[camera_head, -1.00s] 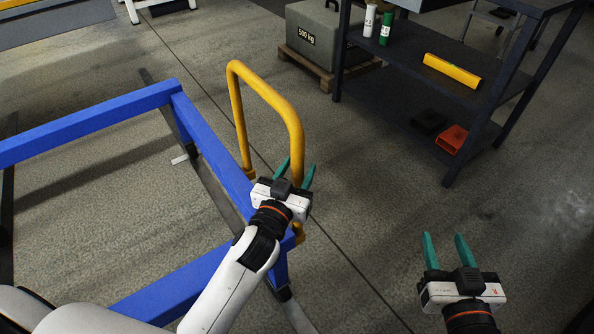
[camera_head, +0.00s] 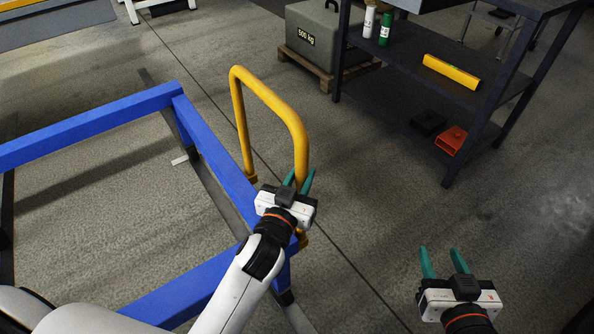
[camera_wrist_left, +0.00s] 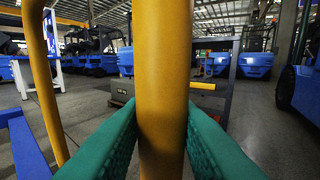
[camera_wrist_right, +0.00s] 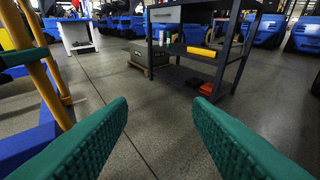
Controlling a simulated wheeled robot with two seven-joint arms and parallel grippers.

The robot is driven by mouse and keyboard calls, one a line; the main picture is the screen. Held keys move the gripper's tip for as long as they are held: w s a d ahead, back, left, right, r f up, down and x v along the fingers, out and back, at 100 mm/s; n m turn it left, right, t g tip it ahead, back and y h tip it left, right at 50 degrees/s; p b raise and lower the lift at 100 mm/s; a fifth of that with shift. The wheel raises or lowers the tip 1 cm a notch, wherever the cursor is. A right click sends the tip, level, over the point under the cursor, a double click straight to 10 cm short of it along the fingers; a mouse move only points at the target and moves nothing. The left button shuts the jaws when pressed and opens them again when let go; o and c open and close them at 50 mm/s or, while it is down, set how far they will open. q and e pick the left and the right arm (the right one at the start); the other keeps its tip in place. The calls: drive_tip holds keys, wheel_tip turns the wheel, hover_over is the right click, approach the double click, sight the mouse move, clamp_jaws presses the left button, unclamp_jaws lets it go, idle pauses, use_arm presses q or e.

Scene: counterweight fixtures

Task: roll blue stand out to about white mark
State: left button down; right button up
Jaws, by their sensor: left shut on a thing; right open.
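The blue stand (camera_head: 90,121) is a low frame of blue beams at the left of the head view. A yellow hoop handle (camera_head: 268,90) stands up from its right side. My left gripper (camera_head: 302,180) is shut on the handle's near upright. In the left wrist view this yellow upright (camera_wrist_left: 162,80) fills the space between the green fingers. A short white mark (camera_head: 180,160) lies on the floor just left of the stand's right-hand beam. My right gripper (camera_head: 443,262) is open and empty, apart from the stand, at the lower right.
A dark shelf unit (camera_head: 400,95) stands at the upper right, with a yellow block (camera_head: 452,72) and a red item (camera_head: 451,139) on it. A grey 500 kg weight (camera_head: 318,38) sits on a pallet behind. The floor right of the handle is open.

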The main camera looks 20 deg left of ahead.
use_arm(q)
drive_tip(key=shift+s+d, duration=0.2)
drive_tip(key=c, duration=1.2)
unclamp_jaws()
drive_tip(key=shift+w+a, duration=0.15)
use_arm(e)
drive_tip(key=shift+s+d, duration=0.1)
use_arm(q)
drive_tip(key=s+p, duration=0.1)
drive_tip(key=s, duration=1.1)
drive_tip(key=shift+a, duration=0.45)
use_arm(e)
drive_tip(key=s+f+g, duration=0.1)
drive_tip(key=s+d+f+g, duration=0.1)
drive_tip(key=f, duration=0.1)
drive_tip(key=shift+s+f+g+h, duration=0.1)
drive_tip(key=shift+f+g+h, duration=0.1)
drive_tip(key=shift+g+h, duration=0.15)
use_arm(q)
drive_tip(key=shift+f, duration=0.1)
